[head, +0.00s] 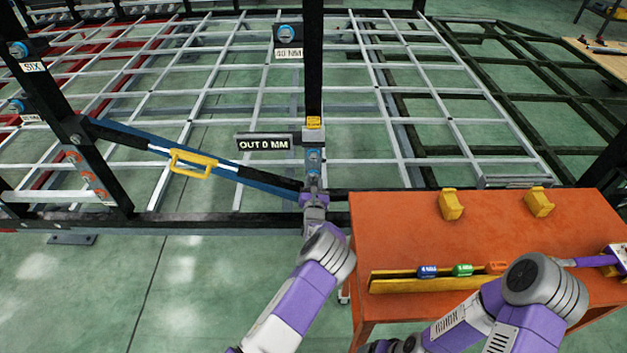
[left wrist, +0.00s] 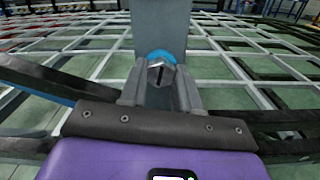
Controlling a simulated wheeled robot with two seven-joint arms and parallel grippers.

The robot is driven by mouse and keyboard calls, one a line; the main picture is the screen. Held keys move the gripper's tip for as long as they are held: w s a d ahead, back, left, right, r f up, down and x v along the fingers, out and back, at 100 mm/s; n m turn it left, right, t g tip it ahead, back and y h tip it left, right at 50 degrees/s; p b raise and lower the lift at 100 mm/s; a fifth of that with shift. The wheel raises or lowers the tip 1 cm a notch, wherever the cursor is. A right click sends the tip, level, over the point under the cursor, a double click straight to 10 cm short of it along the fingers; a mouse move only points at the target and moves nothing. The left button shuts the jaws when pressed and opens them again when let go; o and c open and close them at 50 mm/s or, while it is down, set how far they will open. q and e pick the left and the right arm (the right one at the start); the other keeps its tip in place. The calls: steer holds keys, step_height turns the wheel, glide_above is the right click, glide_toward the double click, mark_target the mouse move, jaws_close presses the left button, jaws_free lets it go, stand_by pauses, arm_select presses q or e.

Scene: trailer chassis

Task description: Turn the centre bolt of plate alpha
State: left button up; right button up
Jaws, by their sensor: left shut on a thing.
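In the head view my left gripper (head: 314,186) is at the foot of the black upright, just below a small grey plate with blue-ringed bolts (head: 314,158). In the left wrist view my left gripper (left wrist: 159,93) has its two grey fingers shut on either side of a metal bolt head (left wrist: 160,72). The bolt has a dark line on its face and a blue ring behind it, on a grey plate (left wrist: 159,28). No lettering on this plate is readable.
A sign reading OUT 0 MM (head: 263,144) stands left of the upright. A blue-black bar with a yellow handle (head: 192,163) slants down to the upright.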

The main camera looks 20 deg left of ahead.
arm_select(q)
steer(key=m, duration=0.3)
steer(key=shift+s+f+m+p, duration=0.1)
steer(key=shift+f+m+p, duration=0.2)
steer(key=shift+m, duration=0.1)
steer(key=m, duration=0.3)
steer(key=shift+m, duration=0.3)
steer(key=m+p, duration=0.1)
steer(key=m, duration=1.2)
steer(key=shift+m+b, duration=0.3)
steer(key=m, duration=0.3)
steer(key=shift+m, duration=0.3)
steer(key=shift+m+b, duration=0.5)
steer(key=shift+m, duration=1)
